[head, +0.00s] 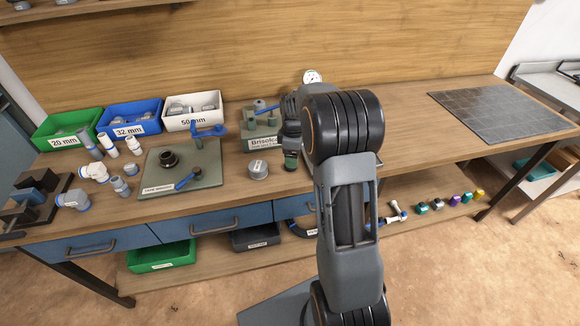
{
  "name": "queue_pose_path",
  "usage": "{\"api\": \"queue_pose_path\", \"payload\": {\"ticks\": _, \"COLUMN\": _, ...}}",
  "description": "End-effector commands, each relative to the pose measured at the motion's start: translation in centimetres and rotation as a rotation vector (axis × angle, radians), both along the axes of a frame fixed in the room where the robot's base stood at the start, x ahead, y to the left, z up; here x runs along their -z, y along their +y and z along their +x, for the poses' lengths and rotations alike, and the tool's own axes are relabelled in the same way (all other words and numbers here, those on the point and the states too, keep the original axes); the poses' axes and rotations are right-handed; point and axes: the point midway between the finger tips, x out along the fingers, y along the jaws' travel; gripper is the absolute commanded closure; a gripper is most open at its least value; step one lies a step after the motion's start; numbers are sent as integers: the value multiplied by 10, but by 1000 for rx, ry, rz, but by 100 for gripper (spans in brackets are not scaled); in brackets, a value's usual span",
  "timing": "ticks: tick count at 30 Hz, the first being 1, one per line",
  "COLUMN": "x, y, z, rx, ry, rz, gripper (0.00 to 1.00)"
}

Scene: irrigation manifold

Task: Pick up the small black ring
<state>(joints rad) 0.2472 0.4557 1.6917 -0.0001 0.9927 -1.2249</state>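A small black ring-shaped part (168,159) sits on the grey-green mat (207,181) on the workbench, left of the middle. It looks like a dark round piece with an opening on top; its details are too small to tell. My arm rises from the bottom right of centre and bends toward the bench. The end of my arm, with my gripper (291,158), hangs over the bench to the right of the mat, well apart from the black part. My gripper's fingers cannot be made out, partly because the arm is in front.
A blue-handled part (189,179) lies on the mat and a blue-handled valve (208,131) stands at its back edge. White and grey fittings (95,173) lie to the left. Green (62,143), blue (133,130) and white (193,123) bins stand behind. A grey cap (258,169) lies right of the mat.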

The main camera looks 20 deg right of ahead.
Motion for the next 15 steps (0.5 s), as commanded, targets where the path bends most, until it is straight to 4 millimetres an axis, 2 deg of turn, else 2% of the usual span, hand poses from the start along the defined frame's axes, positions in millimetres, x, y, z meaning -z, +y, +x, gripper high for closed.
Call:
{"api": "queue_pose_path", "payload": {"ticks": 7, "x": 33, "y": 1, "z": 1, "rx": 0, "ry": 4, "rz": 1, "gripper": 25}}
{"api": "queue_pose_path", "payload": {"ticks": 15, "x": 44, "y": 1, "z": 1, "rx": 0, "ry": 1, "rz": 1, "gripper": 25}}
